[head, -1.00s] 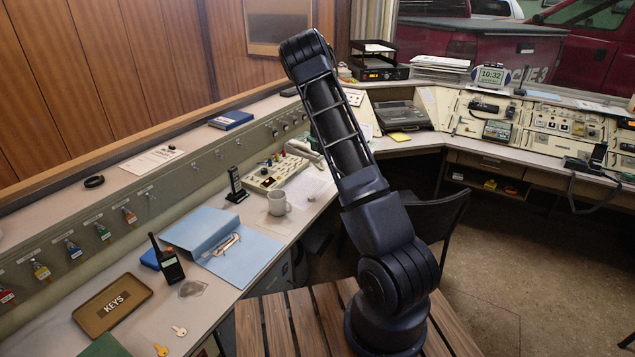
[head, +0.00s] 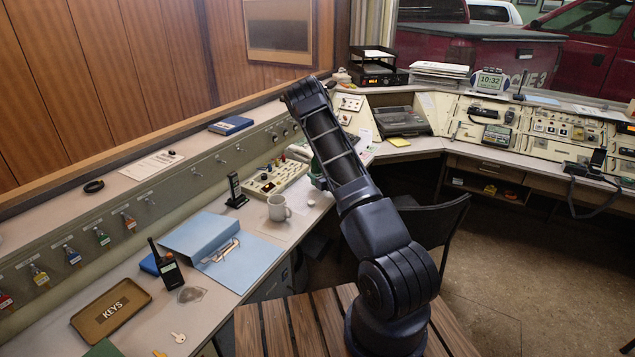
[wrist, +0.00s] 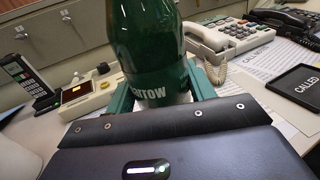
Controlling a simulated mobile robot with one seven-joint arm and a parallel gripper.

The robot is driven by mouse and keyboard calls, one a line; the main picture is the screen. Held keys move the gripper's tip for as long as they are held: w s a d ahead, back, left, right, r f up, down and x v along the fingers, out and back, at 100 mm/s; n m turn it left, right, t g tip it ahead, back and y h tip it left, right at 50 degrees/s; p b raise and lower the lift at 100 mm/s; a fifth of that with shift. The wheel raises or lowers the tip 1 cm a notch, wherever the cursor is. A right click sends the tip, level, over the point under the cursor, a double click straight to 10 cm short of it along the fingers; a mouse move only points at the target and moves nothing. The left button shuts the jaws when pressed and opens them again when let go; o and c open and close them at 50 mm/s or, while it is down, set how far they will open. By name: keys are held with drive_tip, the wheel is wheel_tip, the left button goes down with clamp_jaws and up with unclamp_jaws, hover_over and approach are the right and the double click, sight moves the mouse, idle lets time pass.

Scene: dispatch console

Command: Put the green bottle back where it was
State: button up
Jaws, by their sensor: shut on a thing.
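The green bottle (wrist: 146,42) stands upright in the wrist view, with pale lettering ending in "RROW" on its side. Its top is cut off by the frame edge. My gripper (wrist: 162,88) has its green fingers on either side of the bottle and is shut on it. The bottle's base is hidden behind my gripper's body, so I cannot tell whether it touches the desk. In the head view, my arm hides most of the gripper and bottle; only a little green shows beside the arm near the desk edge.
Near the bottle are a beige key panel (head: 275,178), a corded telephone (wrist: 228,38), a cordless handset (wrist: 25,75) and a black "CALLED" tray (wrist: 294,86). A white mug (head: 278,207) and blue folder (head: 222,250) lie nearer on the desk. A dark chair (head: 435,218) stands right of my arm.

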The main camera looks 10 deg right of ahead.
drive_tip(key=shift+f, duration=1.8)
drive_tip(key=shift+f, duration=0.1)
drive_tip(key=o, duration=1.1)
